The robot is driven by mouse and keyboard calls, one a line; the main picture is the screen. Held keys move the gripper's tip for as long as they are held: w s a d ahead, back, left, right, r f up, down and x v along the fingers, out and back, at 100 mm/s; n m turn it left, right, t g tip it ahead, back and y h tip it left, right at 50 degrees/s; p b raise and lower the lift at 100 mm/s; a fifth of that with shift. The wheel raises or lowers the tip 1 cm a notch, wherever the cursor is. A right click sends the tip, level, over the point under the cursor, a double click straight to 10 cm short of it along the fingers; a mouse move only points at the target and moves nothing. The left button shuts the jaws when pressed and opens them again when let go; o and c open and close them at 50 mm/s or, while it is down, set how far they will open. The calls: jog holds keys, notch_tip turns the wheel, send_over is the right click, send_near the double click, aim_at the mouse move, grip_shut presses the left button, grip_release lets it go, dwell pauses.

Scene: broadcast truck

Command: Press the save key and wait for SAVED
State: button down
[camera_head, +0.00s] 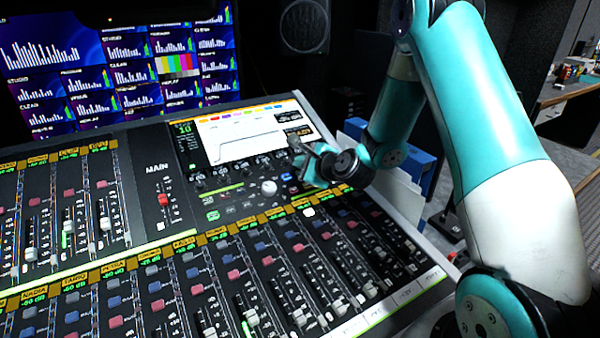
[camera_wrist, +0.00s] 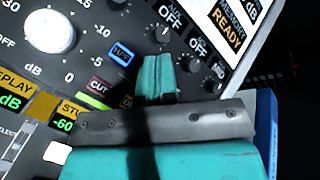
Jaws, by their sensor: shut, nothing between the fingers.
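The mixing console (camera_head: 150,235) has a tilted screen (camera_head: 250,135) at its upper right. A blue-lit key (camera_wrist: 122,52) is just left of my fingertips in the wrist view; its lettering is too blurred to read surely, so I cannot tell if it is the save key. The readout (camera_wrist: 228,35) in the wrist view shows MEMORY READY. My gripper (camera_wrist: 157,65) is shut and empty, its tips over the panel near this key. In the head view my gripper (camera_head: 308,172) is over the keys below the screen. I cannot tell whether the tips touch the panel.
A red-lit CUT key (camera_wrist: 99,86) is close by, with a large white knob (camera_wrist: 48,30) farther left. Small dark knobs (camera_wrist: 186,65) are right of the fingers. Fader rows (camera_head: 245,285) fill the front. A blue box (camera_head: 415,165) stands right of the console.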

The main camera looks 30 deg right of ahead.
jog(key=shift+f, duration=0.1)
dwell(0.3)
jog(key=shift+w+f, duration=0.15)
jog(key=shift+f, duration=0.15)
jog(key=shift+w+f, duration=0.15)
jog(key=shift+f, duration=0.25)
dwell(0.6)
jog(key=shift+s+r+p, duration=0.3)
jog(key=shift+r, duration=0.5)
jog(key=r+p, duration=0.1)
jog(key=s+r+p, duration=0.1)
jog(key=r, duration=0.1)
jog(key=s+r+p, duration=0.1)
jog(key=shift+r, duration=0.3)
dwell(0.9)
